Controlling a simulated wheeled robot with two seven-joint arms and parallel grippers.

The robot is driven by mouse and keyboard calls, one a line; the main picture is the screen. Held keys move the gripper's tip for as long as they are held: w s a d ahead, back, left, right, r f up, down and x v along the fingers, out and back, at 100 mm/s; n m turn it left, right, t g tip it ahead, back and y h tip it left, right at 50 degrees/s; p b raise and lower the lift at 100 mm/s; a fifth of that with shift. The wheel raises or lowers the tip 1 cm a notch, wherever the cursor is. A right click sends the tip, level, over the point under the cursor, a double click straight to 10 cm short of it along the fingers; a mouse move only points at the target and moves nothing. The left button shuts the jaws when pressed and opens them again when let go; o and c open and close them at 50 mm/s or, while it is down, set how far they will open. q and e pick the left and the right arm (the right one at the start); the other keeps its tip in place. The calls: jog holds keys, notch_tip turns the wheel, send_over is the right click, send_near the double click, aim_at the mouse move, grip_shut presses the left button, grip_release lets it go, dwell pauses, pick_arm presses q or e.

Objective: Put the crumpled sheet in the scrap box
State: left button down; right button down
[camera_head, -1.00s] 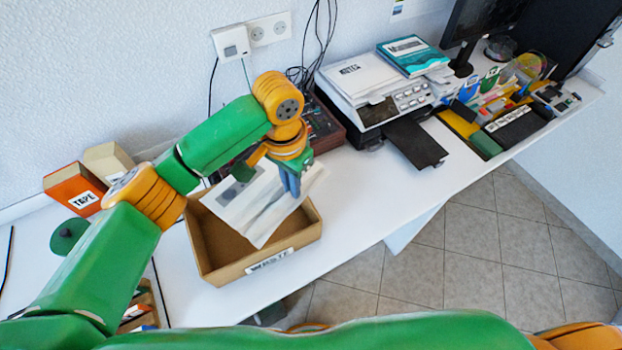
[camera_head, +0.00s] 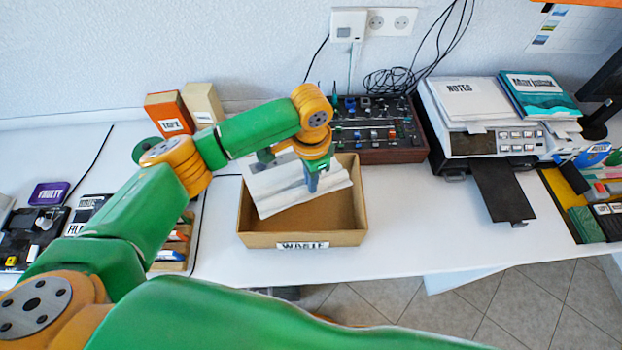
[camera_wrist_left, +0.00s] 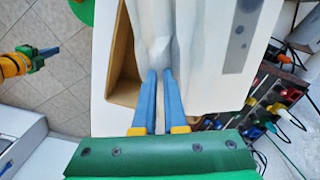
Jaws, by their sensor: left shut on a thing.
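The crumpled sheet (camera_head: 280,190) is white and grey and creased. My left gripper (camera_head: 312,187) is shut on it and holds it tilted over the open cardboard box labelled WASTE (camera_head: 347,239). In the left wrist view the blue fingers (camera_wrist_left: 159,76) pinch the edge of the sheet (camera_wrist_left: 207,65), which hides much of the box (camera_wrist_left: 122,72). The box floor shows bare on its right side in the head view. My right gripper (camera_wrist_left: 42,57) shows small at the left of the wrist view, away from the box; its jaws are unclear.
A mixer-like panel with knobs (camera_head: 375,130) stands behind the box. A printer (camera_head: 490,135) with its tray out is to the right. Orange and tan boxes (camera_head: 170,114) stand behind my left arm. The table between box and printer is clear.

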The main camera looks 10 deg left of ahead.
pick_arm(q)
jog(key=shift+r, duration=0.15)
jog(key=c, duration=0.9)
grip_release()
jog(key=shift+s, duration=0.1)
notch_tip(320, 180, up, 7)
jog(key=shift+r+b, duration=0.1)
jog(key=shift+b, duration=0.45)
